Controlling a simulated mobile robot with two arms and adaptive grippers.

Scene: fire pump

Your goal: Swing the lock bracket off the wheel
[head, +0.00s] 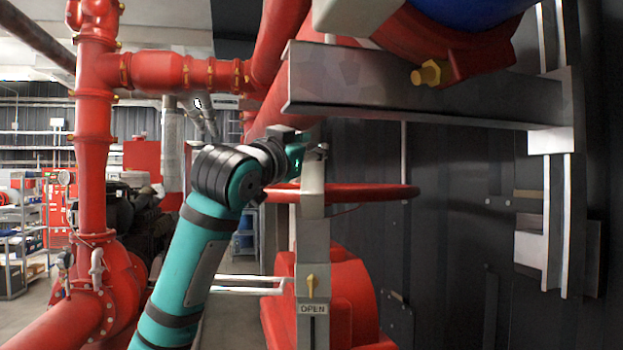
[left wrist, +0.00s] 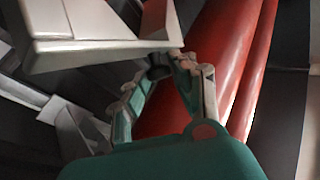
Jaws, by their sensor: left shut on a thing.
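The lock bracket (head: 313,179) is an upright grey metal piece at the middle of the head view, standing across the near rim of the red wheel (head: 372,193). My left gripper (head: 311,153) is at the bracket's upper end, shut on it. The exact contact is partly hidden by the fingers and wrist. My right gripper is not in view.
A grey steel beam (head: 400,92) runs just above my gripper, under a red and blue fitting. An OPEN plate (head: 312,309) and yellow pointer (head: 311,286) sit below the bracket. Red piping (head: 94,150) stands left; a dark wall (head: 455,220) is at right.

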